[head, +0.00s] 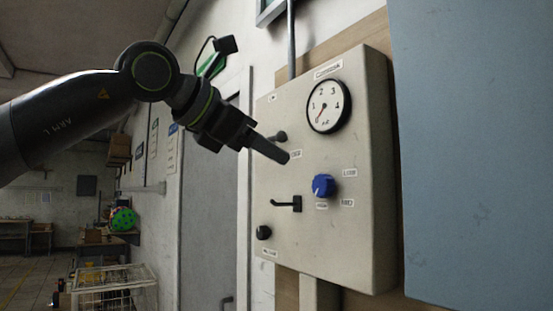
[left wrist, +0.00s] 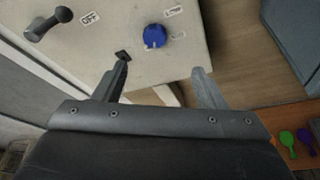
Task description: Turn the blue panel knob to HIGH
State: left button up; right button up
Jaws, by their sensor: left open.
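The blue knob (head: 323,186) sits on the front of a beige panel (head: 375,245). LOW and MED labels are to its right, and a label below it seems to read HIGH. A white mark shows on the knob's lower left side. My left gripper (head: 284,156) is open and empty in front of the panel, up and left of the knob and apart from it. In the left wrist view the blue knob (left wrist: 155,36) lies beyond the two fingertips (left wrist: 161,70), between them sideways. My right gripper is not in view.
A round gauge (head: 329,106) is above the knob. A black lever (head: 287,204) and a dark round knob (head: 264,232) are on the panel's left; another dark handle (head: 278,137) is near my left gripper. A blue-grey cabinet (head: 475,150) stands close on the right.

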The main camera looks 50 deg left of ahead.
pick_arm(q)
jog(key=s+d+r+n+t+h+b, duration=0.2)
jog(key=s+d+r+t+h, duration=0.15)
jog(key=d+r+h, duration=0.6)
jog(key=s+a+r+n+t+b, duration=0.4)
jog(key=a+n+t, duration=0.55)
jog(key=n, duration=0.55)
jog(key=a+f+n+y, duration=0.3)
jog(key=a+n+y, duration=0.2)
jog(key=n+y, duration=0.65)
jog(key=n+g+h+b, duration=0.2)
jog(key=n+g+h, duration=0.2)
jog(key=n+g, duration=0.65)
send_near(319, 187)
jog(key=shift+n+t+h, duration=0.3)
jog(key=shift+n+t, duration=0.2)
jog(key=shift+t, duration=0.15)
jog(key=w+p, duration=0.2)
jog(key=p, duration=0.2)
jog(key=w+p, duration=0.3)
jog(key=p, duration=0.1)
jog(key=w+p, duration=0.2)
jog(key=p, duration=0.1)
jog(key=shift+w+d+f+p, duration=0.2)
jog(key=shift+w+f+p, duration=0.05)
jog(key=shift+w+p, duration=0.15)
jog(key=shift+w+f+p, duration=0.25)
jog(key=shift+w+p, duration=0.5)
jog(key=shift+p, duration=0.3)
